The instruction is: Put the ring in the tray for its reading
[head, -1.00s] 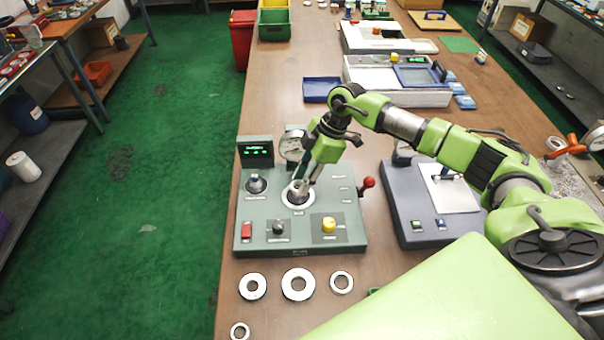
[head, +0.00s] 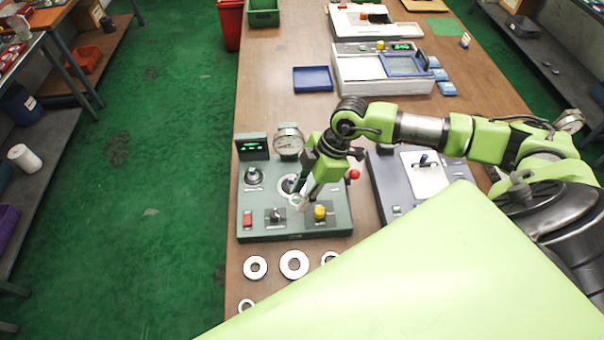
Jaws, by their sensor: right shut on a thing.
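My right gripper (head: 300,199) is over the front part of the grey-green gauge station (head: 262,219). It is shut on a small pale metal ring (head: 296,201), partly hidden by the fingers. The ring is just in front of the round seat (head: 287,184); its exact height above the panel cannot be told. The station has a green-lit display (head: 252,147), too small to read, and a dial gauge (head: 289,141). A blue tray (head: 313,80) lies farther back on the bench. Red (head: 230,25) and green (head: 264,15) bins stand at the far left edge. My left gripper is not in view.
Loose rings (head: 255,267) lie in front of the station, including a larger one (head: 294,265). A dark grey device (head: 392,185) stands at the right, and a white machine (head: 365,75) behind. The bench (head: 280,105) is clear between the station and the blue tray.

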